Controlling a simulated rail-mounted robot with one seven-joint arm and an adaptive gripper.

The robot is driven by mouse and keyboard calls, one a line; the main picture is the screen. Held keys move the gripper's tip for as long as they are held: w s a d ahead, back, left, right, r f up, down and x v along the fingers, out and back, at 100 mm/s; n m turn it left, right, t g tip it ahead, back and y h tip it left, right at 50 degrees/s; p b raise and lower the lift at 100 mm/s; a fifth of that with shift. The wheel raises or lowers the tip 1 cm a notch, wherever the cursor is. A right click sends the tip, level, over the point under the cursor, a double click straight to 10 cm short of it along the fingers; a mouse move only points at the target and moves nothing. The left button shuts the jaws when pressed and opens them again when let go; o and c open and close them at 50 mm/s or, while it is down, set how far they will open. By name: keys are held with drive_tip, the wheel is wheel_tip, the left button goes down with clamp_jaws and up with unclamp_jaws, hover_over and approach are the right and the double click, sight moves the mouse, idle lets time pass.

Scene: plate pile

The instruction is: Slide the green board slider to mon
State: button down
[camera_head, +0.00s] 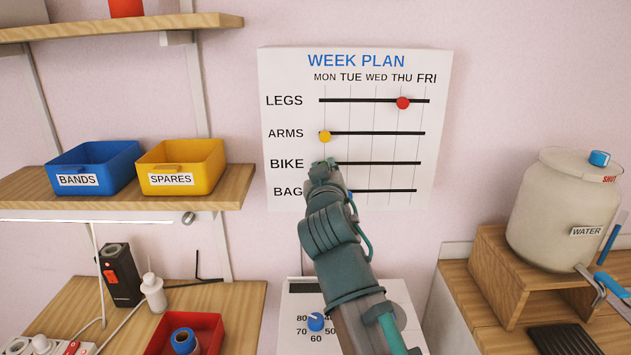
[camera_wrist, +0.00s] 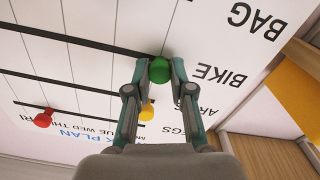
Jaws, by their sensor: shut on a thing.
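The white week plan board (camera_head: 290,75) hangs on the wall, with day columns and several black tracks. My gripper (camera_head: 322,165) is at the BIKE row, at the left end of its track, about under MON. It hides most of that end in the head view. In the wrist view, which shows the board upside down, my gripper (camera_wrist: 159,72) is shut on the round green slider (camera_wrist: 159,70), with a finger on each side. The green slider sits at the end of its track nearest the row names.
A yellow slider (camera_head: 325,136) is just above on the ARMS track, about under MON. A red slider (camera_head: 403,103) is on LEGS near THU. A blue slider (camera_head: 350,194) on BAG is partly behind my arm. A shelf with blue (camera_head: 95,165) and yellow bins (camera_head: 182,165) stands left.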

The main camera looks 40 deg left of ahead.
drive_tip(key=shift+s+a, duration=0.1)
drive_tip(key=c, duration=1)
unclamp_jaws()
drive_tip(key=shift+s+a, duration=0.1)
drive_tip(key=v, duration=1.2)
